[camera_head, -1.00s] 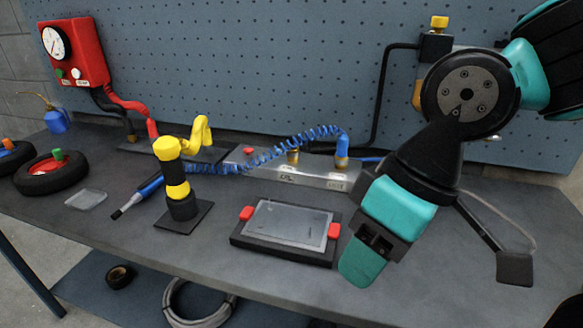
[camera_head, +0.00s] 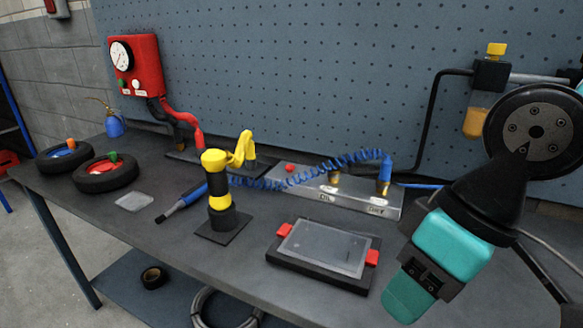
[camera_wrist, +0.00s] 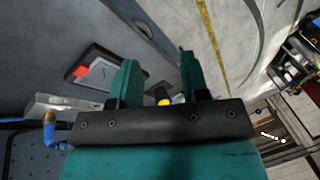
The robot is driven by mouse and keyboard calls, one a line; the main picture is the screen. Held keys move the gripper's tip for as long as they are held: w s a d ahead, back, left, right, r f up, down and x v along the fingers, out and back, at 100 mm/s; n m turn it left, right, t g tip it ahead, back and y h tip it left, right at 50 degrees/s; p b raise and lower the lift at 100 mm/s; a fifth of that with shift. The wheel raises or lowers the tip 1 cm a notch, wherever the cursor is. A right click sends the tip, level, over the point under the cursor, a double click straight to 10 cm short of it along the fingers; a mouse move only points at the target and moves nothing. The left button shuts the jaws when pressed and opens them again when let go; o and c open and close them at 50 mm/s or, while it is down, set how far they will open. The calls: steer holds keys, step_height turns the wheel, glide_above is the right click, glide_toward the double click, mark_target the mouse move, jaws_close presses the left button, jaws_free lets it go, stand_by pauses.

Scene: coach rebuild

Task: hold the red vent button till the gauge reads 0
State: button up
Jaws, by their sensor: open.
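A round white gauge (camera_head: 121,55) is on the red box (camera_head: 147,62) on the pegboard at the back left. Its needle shows, but the reading is too small to tell. A small red button (camera_head: 290,168) is on the left end of the silver block (camera_head: 325,193) at the back of the bench. My gripper (camera_head: 407,295) is at the front right, pointing down, well apart from the button and the box. In the wrist view my gripper (camera_wrist: 160,70) has its two teal fingers apart with nothing held between them.
A black tray with a grey panel and red clips (camera_head: 320,250) lies left of my gripper. Two small tyres (camera_head: 105,175) lie at the left.

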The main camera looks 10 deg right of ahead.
jaws_close()
stand_by(1.8)
